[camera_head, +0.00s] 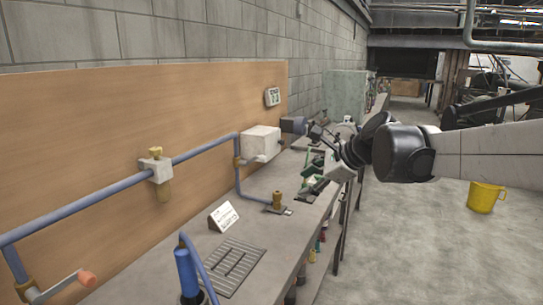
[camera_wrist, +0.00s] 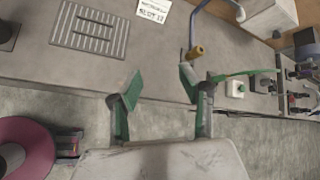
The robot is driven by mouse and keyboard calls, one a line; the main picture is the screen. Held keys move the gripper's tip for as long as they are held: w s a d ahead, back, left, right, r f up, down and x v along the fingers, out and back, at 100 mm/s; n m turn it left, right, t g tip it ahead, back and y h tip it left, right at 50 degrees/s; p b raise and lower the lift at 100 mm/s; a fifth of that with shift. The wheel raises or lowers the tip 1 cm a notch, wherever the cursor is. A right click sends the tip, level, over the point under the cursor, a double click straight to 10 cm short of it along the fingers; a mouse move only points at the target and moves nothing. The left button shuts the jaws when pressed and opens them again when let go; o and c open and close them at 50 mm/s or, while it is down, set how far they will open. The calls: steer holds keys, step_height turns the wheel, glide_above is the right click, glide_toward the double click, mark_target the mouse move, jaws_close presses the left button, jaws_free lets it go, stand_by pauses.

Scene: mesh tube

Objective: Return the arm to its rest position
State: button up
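My arm reaches in from the right edge of the head view, and my gripper (camera_head: 318,178) hangs over the front edge of the grey workbench (camera_head: 270,232). In the wrist view my gripper (camera_wrist: 158,85) shows two green-padded fingers spread wide apart, with nothing between them. Bench surface and its front edge show beyond the fingertips. The gripper appears apart from the bench, though its exact height is hard to tell.
A blue pipe (camera_head: 95,197) with valves runs along the wooden board (camera_head: 110,120). The bench holds a slotted plate (camera_head: 232,264), a white sign (camera_head: 223,216) and a blue cylinder (camera_head: 187,272). A yellow bucket (camera_head: 484,197) stands on the open floor at right.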

steer(key=s+d+f+n+h, duration=0.2)
steer(key=s+n, duration=0.4)
steer(key=s, duration=0.4)
steer(key=s+d+f+n+h, duration=0.2)
steer(key=s+d+f+n, duration=0.3)
steer(key=s, duration=0.4)
steer(key=s+d+f+n+h, duration=0.3)
steer(key=s+n, duration=0.4)
steer(key=s, duration=0.3)
steer(key=shift+s+d+f+t, duration=0.3)
steer(key=shift+s+d+f, duration=0.05)
steer(key=shift+f, duration=0.5)
